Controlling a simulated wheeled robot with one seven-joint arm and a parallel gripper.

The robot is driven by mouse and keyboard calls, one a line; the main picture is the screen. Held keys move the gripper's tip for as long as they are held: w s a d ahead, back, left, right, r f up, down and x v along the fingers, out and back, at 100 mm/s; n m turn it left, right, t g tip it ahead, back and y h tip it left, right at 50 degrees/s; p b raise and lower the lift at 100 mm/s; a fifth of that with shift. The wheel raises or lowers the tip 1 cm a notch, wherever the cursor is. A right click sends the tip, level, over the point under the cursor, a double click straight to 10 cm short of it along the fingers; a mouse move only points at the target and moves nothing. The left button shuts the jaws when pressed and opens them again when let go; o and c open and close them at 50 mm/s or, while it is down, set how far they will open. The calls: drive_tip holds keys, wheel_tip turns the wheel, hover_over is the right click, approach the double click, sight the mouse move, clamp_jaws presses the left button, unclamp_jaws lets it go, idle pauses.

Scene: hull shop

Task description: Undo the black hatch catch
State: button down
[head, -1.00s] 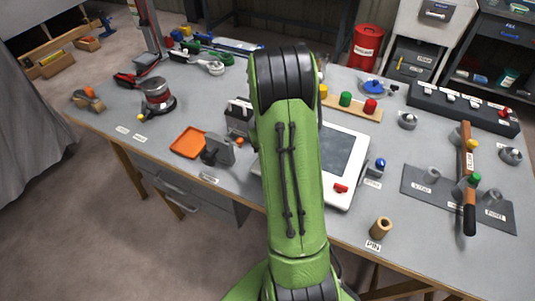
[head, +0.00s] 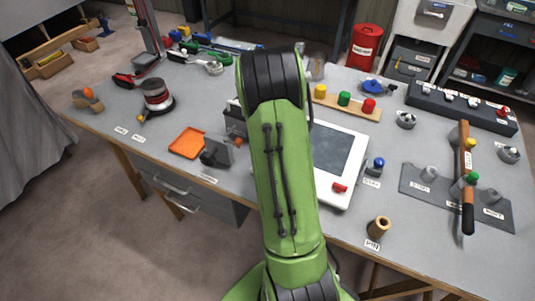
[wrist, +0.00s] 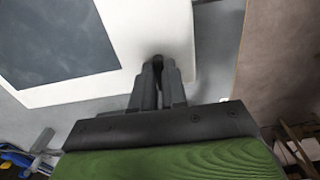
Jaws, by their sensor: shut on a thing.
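The white hatch (head: 326,199) with its dark pane (head: 340,150) lies on the bench, partly hidden behind my green arm. It also fills the upper left of the wrist view (wrist: 120,30). My gripper (wrist: 158,72) is at the hatch's edge, with its fingers closed on a small dark piece (wrist: 158,59), which seems to be the black catch. Little of that piece shows between the fingertips, so its angle cannot be told. In the head view my arm hides the gripper and the catch. A red catch (head: 340,188) sits on the hatch's near edge.
An orange tray (head: 186,142) and a grey bracket (head: 217,153) lie left of my arm. A blue-topped knob (head: 375,168) and a brass cylinder (head: 379,227) stand to the right. The bench's front left is mostly clear.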

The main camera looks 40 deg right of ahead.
idle(0.4)
drive_tip(key=c, duration=1.2)
unclamp_jaws()
drive_tip(key=shift+o, duration=0.2)
wheel_tip(320, 180, up, 16)
drive_tip(key=p, duration=0.3)
drive_tip(key=shift+p, duration=0.4)
drive_tip(key=shift+f, duration=0.1)
